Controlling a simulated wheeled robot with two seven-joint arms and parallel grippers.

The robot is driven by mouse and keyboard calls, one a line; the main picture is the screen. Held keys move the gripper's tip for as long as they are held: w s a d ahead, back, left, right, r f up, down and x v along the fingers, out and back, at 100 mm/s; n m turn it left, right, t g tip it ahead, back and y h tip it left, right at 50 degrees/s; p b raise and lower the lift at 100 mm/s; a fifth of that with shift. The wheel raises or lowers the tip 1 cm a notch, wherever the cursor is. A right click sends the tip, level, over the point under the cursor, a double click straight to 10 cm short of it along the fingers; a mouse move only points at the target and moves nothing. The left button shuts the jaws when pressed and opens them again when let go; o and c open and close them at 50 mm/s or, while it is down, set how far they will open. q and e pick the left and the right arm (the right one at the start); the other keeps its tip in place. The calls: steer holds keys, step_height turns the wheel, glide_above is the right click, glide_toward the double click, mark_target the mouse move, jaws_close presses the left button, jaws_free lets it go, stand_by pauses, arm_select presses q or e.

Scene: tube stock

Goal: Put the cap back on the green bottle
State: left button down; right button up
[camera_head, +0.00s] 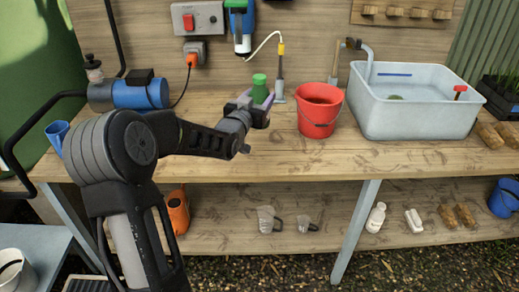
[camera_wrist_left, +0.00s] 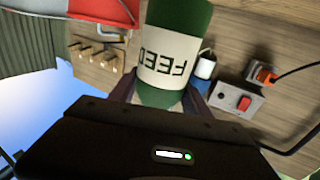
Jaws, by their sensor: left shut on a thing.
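My left gripper (camera_head: 258,103) is over the bench, shut on the green bottle (camera_head: 260,88). The bottle's green upper part stands above the fingers in the head view, and it looks roughly upright. In the left wrist view the bottle (camera_wrist_left: 172,60) sits between the fingers, with a pale FEED label that reads upside down. The head view shows the top too small to tell whether it is capped. I cannot make out a separate loose cap in either view. My right gripper is not in view.
A red bucket (camera_head: 319,110) stands just right of the gripper, with a grey basin (camera_head: 415,110) beyond it. A blue cylindrical tank (camera_head: 140,93) is on the left. The bench front between arm and basin is clear.

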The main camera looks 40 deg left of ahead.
arm_select(q)
steer(key=shift+f, duration=3.1)
steer(key=shift+f, duration=0.15)
step_height(320, 180, down, 4)
steer(key=shift+r+p, duration=0.25)
steer(key=shift+p, duration=0.1)
steer(key=shift+f, duration=0.1)
steer(key=c, duration=1)
jaws_free()
steer(key=shift+f+b, duration=0.1)
steer(key=shift+b, duration=0.2)
steer(key=o, duration=0.5)
